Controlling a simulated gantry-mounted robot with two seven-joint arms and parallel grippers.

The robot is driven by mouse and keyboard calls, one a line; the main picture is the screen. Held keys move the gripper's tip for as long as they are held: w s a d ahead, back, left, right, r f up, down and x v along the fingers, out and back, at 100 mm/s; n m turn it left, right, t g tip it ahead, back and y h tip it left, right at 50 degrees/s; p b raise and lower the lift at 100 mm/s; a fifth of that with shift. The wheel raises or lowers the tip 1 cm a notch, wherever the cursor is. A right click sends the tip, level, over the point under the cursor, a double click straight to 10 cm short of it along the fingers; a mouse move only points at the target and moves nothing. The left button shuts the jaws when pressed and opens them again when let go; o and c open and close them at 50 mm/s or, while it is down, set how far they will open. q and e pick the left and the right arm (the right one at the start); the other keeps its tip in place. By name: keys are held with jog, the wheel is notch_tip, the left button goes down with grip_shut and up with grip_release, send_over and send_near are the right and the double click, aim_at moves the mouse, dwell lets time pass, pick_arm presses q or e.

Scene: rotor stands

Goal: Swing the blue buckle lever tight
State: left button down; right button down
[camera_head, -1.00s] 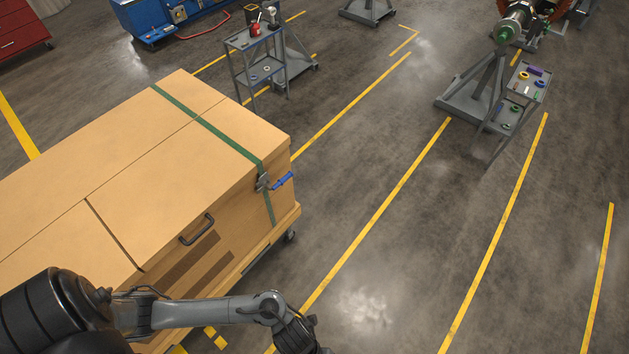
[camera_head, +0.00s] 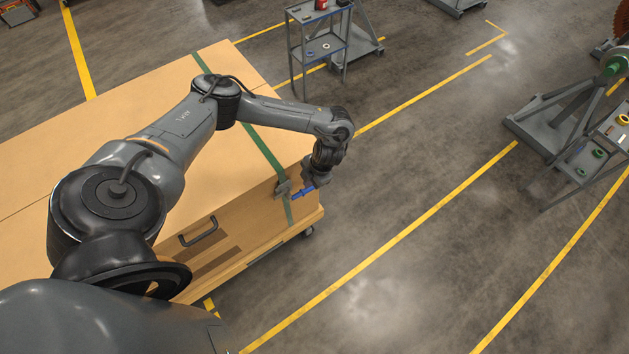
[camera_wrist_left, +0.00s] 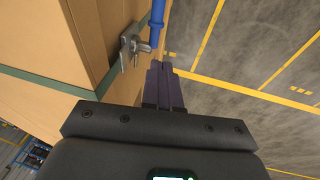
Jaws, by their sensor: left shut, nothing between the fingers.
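The tan crate (camera_head: 240,180) has a green strap (camera_head: 265,150) over its lid and down its side. A grey metal buckle (camera_head: 282,188) sits on the strap near the crate's upper edge. Its blue lever (camera_head: 303,191) sticks out to the right, away from the crate. My left gripper (camera_head: 318,179) is at the lever, pointing down. In the left wrist view the closed fingers (camera_wrist_left: 160,72) are empty and just below the blue lever (camera_wrist_left: 157,20), beside the buckle (camera_wrist_left: 134,46). I cannot tell whether they touch the lever. My right gripper is out of view.
A dark handle (camera_head: 198,232) projects from the crate's side. A grey shelf cart (camera_head: 320,45) stands behind the crate, and a rotor stand (camera_head: 560,130) is at the right. The floor right of the crate is clear, with yellow lines.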

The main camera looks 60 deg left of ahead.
aim_at(310, 190)
pick_arm(q)
jog(key=shift+t, duration=0.4)
jog(key=w+r, duration=0.3)
jog(key=w, duration=0.1)
jog(key=shift+a+r, duration=0.1)
jog(key=shift+a, duration=0.25)
jog(key=b+x, duration=0.7)
jog(key=x, duration=0.6)
jog(key=shift+b, duration=0.3)
jog(key=shift+a+f, duration=0.1)
jog(key=shift+f, duration=0.4)
jog(key=shift+s+a, duration=0.1)
